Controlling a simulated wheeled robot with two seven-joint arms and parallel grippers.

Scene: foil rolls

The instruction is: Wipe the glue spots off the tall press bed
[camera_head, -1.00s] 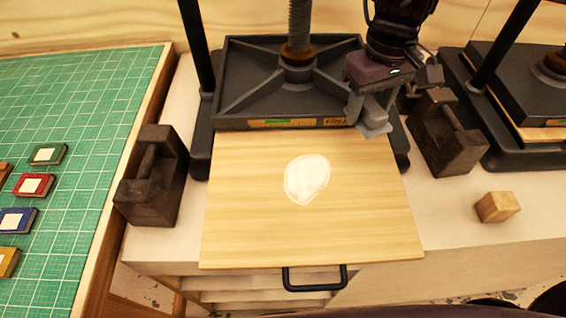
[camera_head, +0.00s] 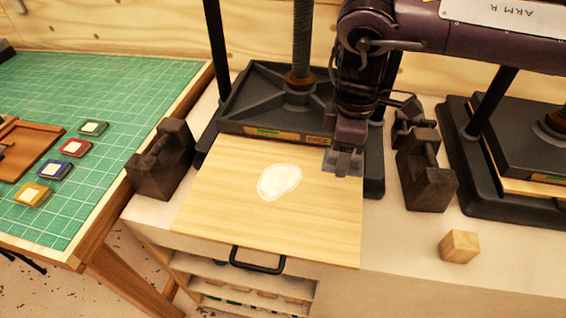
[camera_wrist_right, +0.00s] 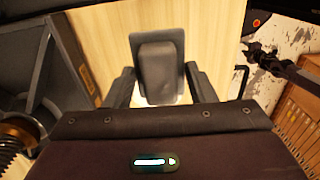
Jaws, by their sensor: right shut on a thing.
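The tall press (camera_head: 270,100) has a light wooden bed board (camera_head: 230,215) sticking out at its front, with a black handle (camera_head: 257,262) at the front edge. One whitish glue spot (camera_head: 280,182) lies near the middle of the board. My right gripper (camera_head: 343,163) is over the board's back right part, to the right of the spot. It is shut on a grey block (camera_wrist_right: 160,68), which shows between the fingers in the right wrist view with the board beyond it. I cannot tell whether the block touches the board.
Dark iron weights stand left (camera_head: 160,165) and right (camera_head: 425,170) of the board. A second press (camera_head: 520,140) and a small wooden cube (camera_head: 460,246) are at the right. A green cutting mat (camera_head: 130,90) with several small coloured frames is at the left.

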